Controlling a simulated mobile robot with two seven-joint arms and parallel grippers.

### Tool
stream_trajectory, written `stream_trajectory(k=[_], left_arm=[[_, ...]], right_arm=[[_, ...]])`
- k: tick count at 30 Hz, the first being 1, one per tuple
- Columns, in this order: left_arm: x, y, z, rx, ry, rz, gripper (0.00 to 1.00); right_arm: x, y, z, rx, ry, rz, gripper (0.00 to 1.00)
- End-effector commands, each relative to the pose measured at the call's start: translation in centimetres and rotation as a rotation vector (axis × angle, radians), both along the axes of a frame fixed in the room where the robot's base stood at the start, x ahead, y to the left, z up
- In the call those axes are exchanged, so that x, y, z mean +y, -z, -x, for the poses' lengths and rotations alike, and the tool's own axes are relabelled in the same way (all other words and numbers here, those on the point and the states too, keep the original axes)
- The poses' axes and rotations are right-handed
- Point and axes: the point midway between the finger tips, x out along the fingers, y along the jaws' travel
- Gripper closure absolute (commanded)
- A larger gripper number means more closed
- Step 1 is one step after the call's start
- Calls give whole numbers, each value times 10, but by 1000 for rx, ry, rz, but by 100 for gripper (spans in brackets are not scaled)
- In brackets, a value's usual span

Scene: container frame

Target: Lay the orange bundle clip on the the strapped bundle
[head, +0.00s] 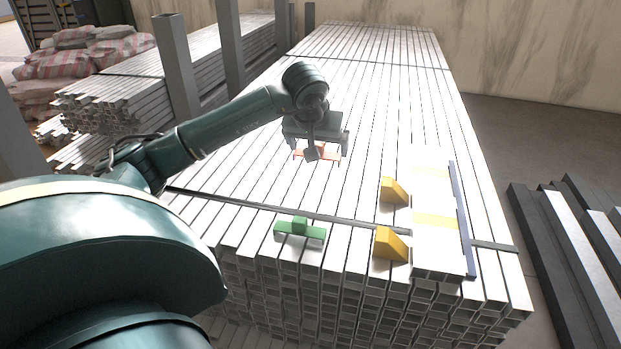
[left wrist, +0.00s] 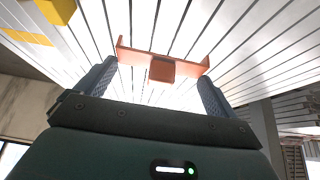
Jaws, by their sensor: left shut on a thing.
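The orange bundle clip (head: 331,157) is at my left gripper (head: 318,149), over the middle of the strapped bundle (head: 255,180) of pale square tubes. In the left wrist view the clip (left wrist: 162,68) spans between the two fingers of the left gripper (left wrist: 158,78), which are shut on its ends. My arm and gripper partly hide it in the head view. I cannot tell whether the clip touches the tubes below. A dark strap (head: 300,211) crosses the bundle nearer its front end. My right gripper is not in view.
A green clip (head: 300,230) lies near the bundle's front edge. Grey posts (head: 176,70) rise left. The bundle's far top is clear.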

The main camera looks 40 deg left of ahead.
Motion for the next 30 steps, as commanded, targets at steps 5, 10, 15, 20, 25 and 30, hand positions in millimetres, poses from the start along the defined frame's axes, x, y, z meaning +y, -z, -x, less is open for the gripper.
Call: stream_trajectory(k=[5,10,15,20,25,30], left_arm=[[0,35,0,2,0,0,28],[0,46,0,1,0,2,28],[-1,71,0,3,0,3,28],[0,78,0,-1,-1,0,28],[0,77,0,0,0,0,28],[0,80,0,0,-1,0,3]], right_arm=[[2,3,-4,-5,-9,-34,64],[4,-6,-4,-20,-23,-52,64],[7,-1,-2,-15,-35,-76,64],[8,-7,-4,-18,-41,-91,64],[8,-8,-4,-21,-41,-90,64],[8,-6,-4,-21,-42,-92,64]])
